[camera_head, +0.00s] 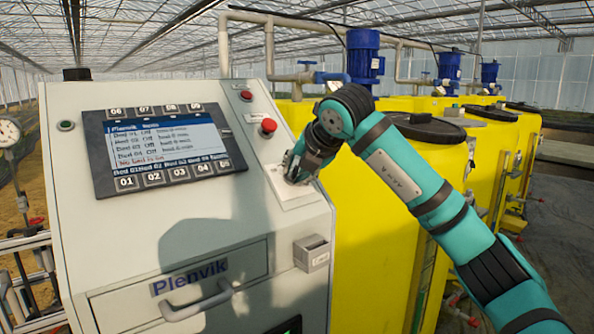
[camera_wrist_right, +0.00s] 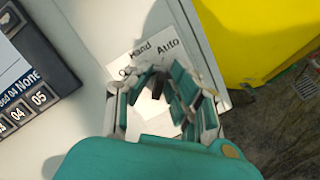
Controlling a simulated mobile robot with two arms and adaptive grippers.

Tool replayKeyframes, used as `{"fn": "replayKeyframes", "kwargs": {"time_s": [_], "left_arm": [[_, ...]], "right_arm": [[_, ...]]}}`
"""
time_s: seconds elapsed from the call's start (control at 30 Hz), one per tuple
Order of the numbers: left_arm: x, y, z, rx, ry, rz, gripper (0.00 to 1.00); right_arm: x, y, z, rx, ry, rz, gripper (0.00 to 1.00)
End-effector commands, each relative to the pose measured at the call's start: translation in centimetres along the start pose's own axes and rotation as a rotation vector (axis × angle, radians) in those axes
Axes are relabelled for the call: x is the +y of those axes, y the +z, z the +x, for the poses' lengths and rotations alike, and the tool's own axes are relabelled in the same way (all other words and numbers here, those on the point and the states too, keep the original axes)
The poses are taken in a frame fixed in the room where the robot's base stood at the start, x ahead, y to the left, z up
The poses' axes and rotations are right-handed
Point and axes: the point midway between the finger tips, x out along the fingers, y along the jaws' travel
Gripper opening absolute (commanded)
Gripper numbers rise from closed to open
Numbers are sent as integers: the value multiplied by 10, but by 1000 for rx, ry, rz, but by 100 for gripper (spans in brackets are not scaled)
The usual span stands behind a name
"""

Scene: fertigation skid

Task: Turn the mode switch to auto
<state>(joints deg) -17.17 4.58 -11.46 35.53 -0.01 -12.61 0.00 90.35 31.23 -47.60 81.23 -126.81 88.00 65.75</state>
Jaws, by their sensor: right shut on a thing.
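The mode switch (camera_wrist_right: 157,86) is a small black knob on a white label plate. The words Hand and Auto show on the plate (camera_wrist_right: 146,48) in the right wrist view, with another label partly covered at their left. My right gripper (camera_wrist_right: 160,90) is around the knob and shut on it. I cannot tell clearly which label the knob points to. In the head view my right gripper (camera_head: 299,172) is against the plate (camera_head: 292,193) on the right side of the cabinet front and hides the knob. My left gripper is out of view.
The grey cabinet (camera_head: 180,230) carries a screen panel (camera_head: 165,146) left of the plate. A red button (camera_head: 268,126) sits above my gripper. A small grey box (camera_head: 312,253) sticks out below. Yellow tanks (camera_head: 370,230) with blue motors stand at the right.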

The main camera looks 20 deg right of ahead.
Motion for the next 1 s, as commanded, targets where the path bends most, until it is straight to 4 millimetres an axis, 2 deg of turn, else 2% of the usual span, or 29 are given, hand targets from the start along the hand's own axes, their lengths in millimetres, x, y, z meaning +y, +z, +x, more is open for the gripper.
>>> {"fn": "replayKeyframes", "kwargs": {"time_s": [0.17,0.2,0.27,0.53,0.63,0.77,1.0], "left_arm": [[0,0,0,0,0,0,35],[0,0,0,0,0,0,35],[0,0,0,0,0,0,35],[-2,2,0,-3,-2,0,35],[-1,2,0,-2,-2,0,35],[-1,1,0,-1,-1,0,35],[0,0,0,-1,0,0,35]], "right_arm": [[0,-1,0,2,0,-1,0],[0,-1,0,2,0,-1,24],[0,-1,0,2,0,-2,32],[0,0,-1,0,1,-2,32],[0,0,-8,-1,1,-2,32],[0,1,-30,-3,2,-2,32],[0,1,-82,-3,3,-2,32]]}}
